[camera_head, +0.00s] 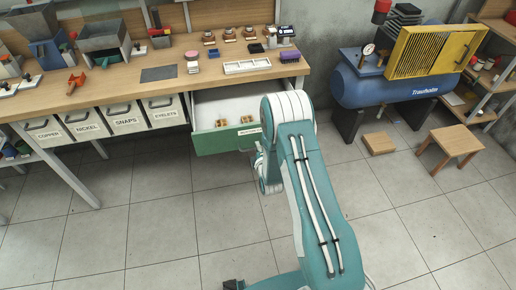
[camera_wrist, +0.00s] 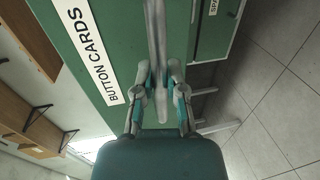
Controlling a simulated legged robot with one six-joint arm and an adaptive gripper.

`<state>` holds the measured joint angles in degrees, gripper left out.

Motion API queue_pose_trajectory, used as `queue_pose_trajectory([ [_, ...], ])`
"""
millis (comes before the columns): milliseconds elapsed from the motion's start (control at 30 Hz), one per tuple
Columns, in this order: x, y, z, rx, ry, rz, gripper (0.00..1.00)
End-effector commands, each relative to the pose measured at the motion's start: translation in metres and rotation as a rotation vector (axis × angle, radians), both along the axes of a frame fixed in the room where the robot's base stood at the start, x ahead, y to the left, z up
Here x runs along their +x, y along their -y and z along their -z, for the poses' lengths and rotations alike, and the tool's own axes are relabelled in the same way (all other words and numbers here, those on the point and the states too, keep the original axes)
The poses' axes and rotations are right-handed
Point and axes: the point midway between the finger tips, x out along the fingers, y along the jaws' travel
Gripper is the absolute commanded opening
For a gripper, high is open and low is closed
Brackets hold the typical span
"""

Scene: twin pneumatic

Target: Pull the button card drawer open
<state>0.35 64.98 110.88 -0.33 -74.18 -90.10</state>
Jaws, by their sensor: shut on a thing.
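The green button card drawer (camera_head: 222,142) stands pulled out from under the workbench, its white inside showing with a few small yellow-brown items in it. Its front, labelled BUTTON CARDS, fills much of the wrist view (camera_wrist: 88,85). A grey bar handle (camera_wrist: 157,30) runs up the picture across that front. My gripper (camera_wrist: 160,82) is shut on the handle, with one finger on each side of it. In the head view my arm hides most of the gripper and the handle.
The wooden workbench (camera_head: 110,88) holds hoppers, a white tray (camera_head: 247,66) and small tools. Labelled bins (camera_head: 128,117) hang left of the drawer. A blue compressor (camera_head: 385,88) and wooden stool (camera_head: 457,140) stand at right. The tiled floor in front is clear.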

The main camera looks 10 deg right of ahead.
Motion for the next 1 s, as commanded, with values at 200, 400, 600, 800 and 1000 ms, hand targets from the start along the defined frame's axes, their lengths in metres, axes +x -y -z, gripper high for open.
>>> queue_pose_trajectory([
  [200, -0.003, 0.0, 0.006, 0.0, -0.017, 0.0, 0.42],
  [400, -0.002, 0.0, 0.003, 0.0, -0.01, 0.0, 0.51],
  [600, -0.003, 0.0, 0.001, 0.0, -0.006, 0.0, 0.51],
  [800, -0.026, 0.0, -0.004, 0.0, -0.008, 0.0, 0.51],
  [1000, -0.066, 0.0, -0.011, 0.0, -0.009, 0.0, 0.51],
])
